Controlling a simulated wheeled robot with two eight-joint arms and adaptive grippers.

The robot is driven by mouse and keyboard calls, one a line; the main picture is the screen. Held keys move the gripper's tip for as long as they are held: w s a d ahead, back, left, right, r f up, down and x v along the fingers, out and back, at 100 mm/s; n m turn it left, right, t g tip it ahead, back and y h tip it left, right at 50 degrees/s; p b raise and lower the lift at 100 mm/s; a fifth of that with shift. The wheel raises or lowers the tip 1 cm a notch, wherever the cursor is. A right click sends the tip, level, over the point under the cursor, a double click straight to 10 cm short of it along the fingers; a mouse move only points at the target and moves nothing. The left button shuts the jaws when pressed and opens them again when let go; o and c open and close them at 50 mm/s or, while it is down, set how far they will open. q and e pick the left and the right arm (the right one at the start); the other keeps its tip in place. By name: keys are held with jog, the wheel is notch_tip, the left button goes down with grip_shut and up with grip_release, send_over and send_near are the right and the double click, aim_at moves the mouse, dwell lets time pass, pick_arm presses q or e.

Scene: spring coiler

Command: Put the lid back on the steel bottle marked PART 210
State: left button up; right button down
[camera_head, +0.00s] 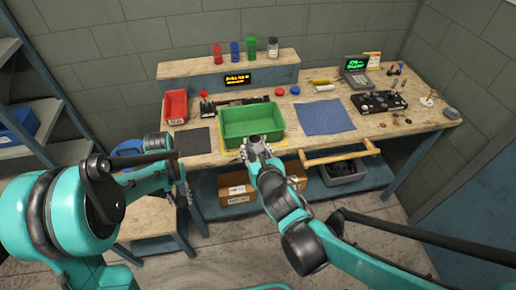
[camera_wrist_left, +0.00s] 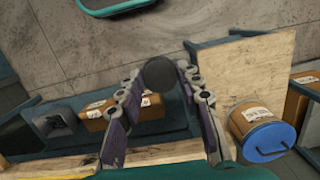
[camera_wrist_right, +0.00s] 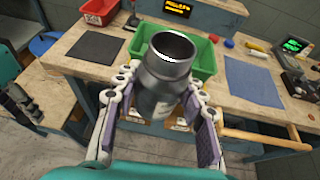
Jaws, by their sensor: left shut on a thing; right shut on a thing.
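My right gripper (camera_wrist_right: 155,115) is shut around a grey steel bottle (camera_wrist_right: 168,72), held with its open mouth up and no lid on it. A pale label shows low on the bottle, but I cannot read it. In the head view the bottle (camera_head: 254,141) is small, in front of the green bin. My left gripper (camera_wrist_left: 160,90) is shut on a dark round thing (camera_wrist_left: 159,73), which looks like the lid, seen face on. In the head view my left gripper (camera_head: 183,188) is lower and left of the bottle, apart from it; the lid is hard to make out there.
The workbench holds a green bin (camera_head: 251,121), a red bin (camera_head: 175,106), a dark mat (camera_head: 192,142) and a blue cloth (camera_head: 325,117). Several bottles stand on the back shelf (camera_head: 203,66). A wooden rail (camera_head: 340,155) juts from the front edge. A blue-lidded tub (camera_wrist_left: 263,135) stands at left.

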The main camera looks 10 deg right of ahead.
pick_arm(q)
jog(key=w+d+r, duration=0.6)
jog(key=r, duration=0.1)
notch_tip(320, 180, up, 25)
jog(key=m, duration=0.1)
send_over(253, 139)
jog(key=s, duration=0.1)
jog(key=shift+s+d, duration=0.1)
jog(key=shift+d, duration=0.05)
jog(key=shift+f, duration=0.1)
jog(key=shift+f, duration=1.95)
